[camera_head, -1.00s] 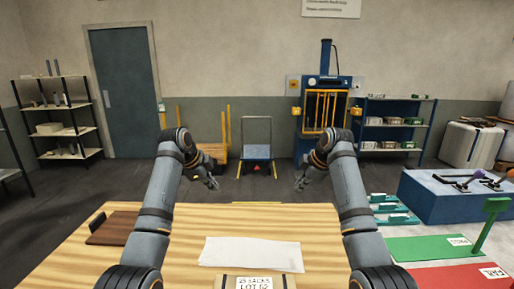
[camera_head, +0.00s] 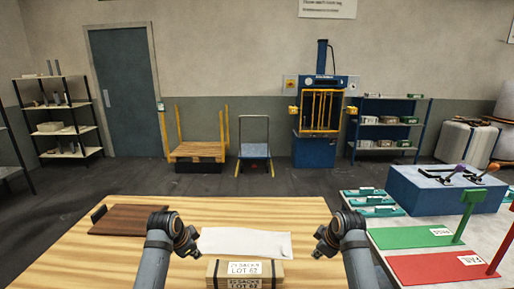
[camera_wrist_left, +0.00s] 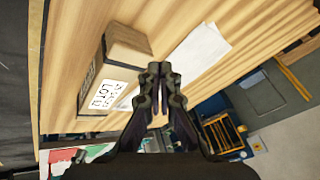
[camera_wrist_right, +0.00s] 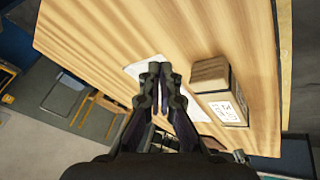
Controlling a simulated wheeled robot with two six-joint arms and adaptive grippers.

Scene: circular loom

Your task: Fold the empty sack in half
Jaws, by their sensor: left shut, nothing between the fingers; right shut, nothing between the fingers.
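The white sack (camera_head: 245,242) lies flat on the wooden table, behind the labelled box. It looks like a single flat sheet. It also shows in the left wrist view (camera_wrist_left: 200,50) and, partly covered by the fingers, in the right wrist view (camera_wrist_right: 135,69). My left gripper (camera_head: 190,245) is left of the sack, above the table; its fingers are together and empty in its wrist view (camera_wrist_left: 158,75). My right gripper (camera_head: 322,245) is right of the sack, also raised; its fingers (camera_wrist_right: 160,75) are together and empty. Neither appears to touch the sack.
A box labelled "25 SACKS LOT 62" (camera_head: 245,273) stands just in front of the sack. A dark brown board (camera_head: 128,220) lies at the table's left. Green (camera_head: 415,237) and red (camera_head: 440,265) mats lie on a bench at right. Table behind the sack is clear.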

